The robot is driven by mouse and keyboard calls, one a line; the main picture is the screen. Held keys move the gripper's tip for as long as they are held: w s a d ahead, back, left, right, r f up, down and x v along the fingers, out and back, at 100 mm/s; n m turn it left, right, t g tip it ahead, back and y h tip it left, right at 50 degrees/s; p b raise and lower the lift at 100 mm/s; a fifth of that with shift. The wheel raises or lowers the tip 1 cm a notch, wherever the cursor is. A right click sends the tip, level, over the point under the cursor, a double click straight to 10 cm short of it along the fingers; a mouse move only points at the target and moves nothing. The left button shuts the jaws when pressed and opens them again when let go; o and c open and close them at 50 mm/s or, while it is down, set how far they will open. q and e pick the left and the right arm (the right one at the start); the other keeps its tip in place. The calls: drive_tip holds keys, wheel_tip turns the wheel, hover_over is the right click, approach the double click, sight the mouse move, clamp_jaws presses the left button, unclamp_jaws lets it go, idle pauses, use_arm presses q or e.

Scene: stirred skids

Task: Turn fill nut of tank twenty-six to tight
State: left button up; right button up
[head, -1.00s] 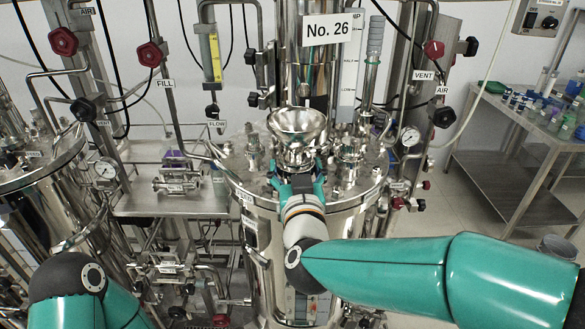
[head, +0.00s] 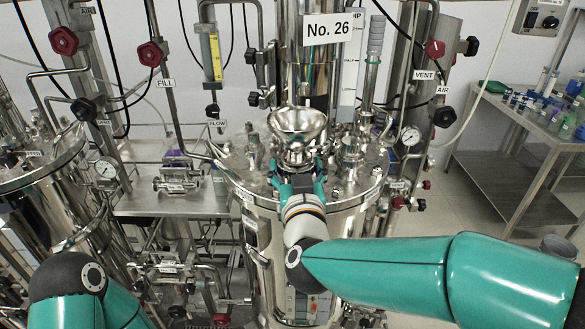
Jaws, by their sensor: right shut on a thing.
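Tank No. 26 (head: 262,208) is the steel vessel in the middle, below the sign (head: 328,28) reading "No. 26". A steel funnel (head: 298,122) stands upright on its lid. My right gripper (head: 297,168) reaches in from the front, its teal fingers around the fitting at the base of the funnel. It is shut on the fill nut there, which the fingers and funnel mostly hide. I cannot read how tight the nut is. My left arm shows only as a teal link at the lower left; its gripper is out of view.
Other ports, a gauge (head: 410,137) and valves crowd the lid. Pipes with red knobs (head: 151,54) rise behind at left. Another tank (head: 50,190) stands at left. A steel bench (head: 530,125) with bottles stands at right, with open floor before it.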

drive_tip(key=o, duration=1.2)
drive_tip(key=shift+c, duration=0.2)
drive_tip(key=s+d, duration=0.1)
drive_tip(key=s, duration=1.1)
